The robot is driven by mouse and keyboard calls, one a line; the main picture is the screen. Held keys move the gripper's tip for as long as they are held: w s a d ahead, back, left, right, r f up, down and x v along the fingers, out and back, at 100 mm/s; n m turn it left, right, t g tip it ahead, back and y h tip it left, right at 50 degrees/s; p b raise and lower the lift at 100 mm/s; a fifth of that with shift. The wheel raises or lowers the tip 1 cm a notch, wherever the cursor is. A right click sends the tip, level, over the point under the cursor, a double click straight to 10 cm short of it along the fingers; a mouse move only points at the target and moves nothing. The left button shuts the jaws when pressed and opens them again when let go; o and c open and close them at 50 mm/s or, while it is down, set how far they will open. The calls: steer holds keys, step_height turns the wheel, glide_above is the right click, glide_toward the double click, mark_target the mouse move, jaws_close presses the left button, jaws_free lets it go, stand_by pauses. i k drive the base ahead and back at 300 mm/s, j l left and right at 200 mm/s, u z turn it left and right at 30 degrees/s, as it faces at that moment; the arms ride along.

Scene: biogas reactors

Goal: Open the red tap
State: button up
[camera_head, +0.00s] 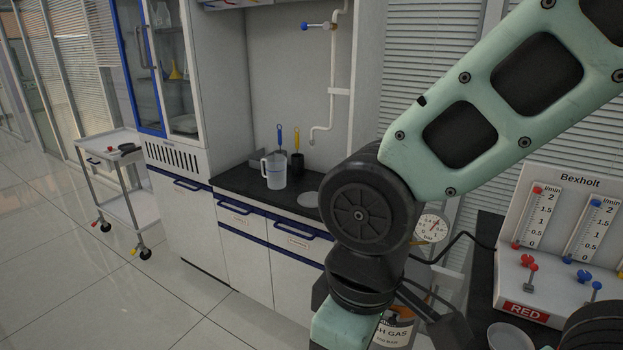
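The red tap (528,266) is a small red handle on the front of a white panel labelled Bexholt (578,179), at the right in the head view. A red label reading RED (526,312) is below it. A blue tap (583,276) is to its right. My arm fills the middle and upper right. My gripper is largely hidden behind my arm's lower joint; dark finger-like parts (447,324) show low in the picture, left of the panel and apart from the red tap. Its opening cannot be made out.
Two flow gauges (538,216) stand above the taps. A white cup (509,337) is at the panel's foot. A gas canister (394,328) with a dial (431,228) stands behind my arm. The dark counter (240,182) holds a jug (274,171). A trolley (111,151) stands left; floor is clear.

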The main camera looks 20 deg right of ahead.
mark_target(533, 267)
steer(key=z, duration=1.6)
steer(key=i+j+z, duration=0.15)
steer(key=i+j, duration=0.1)
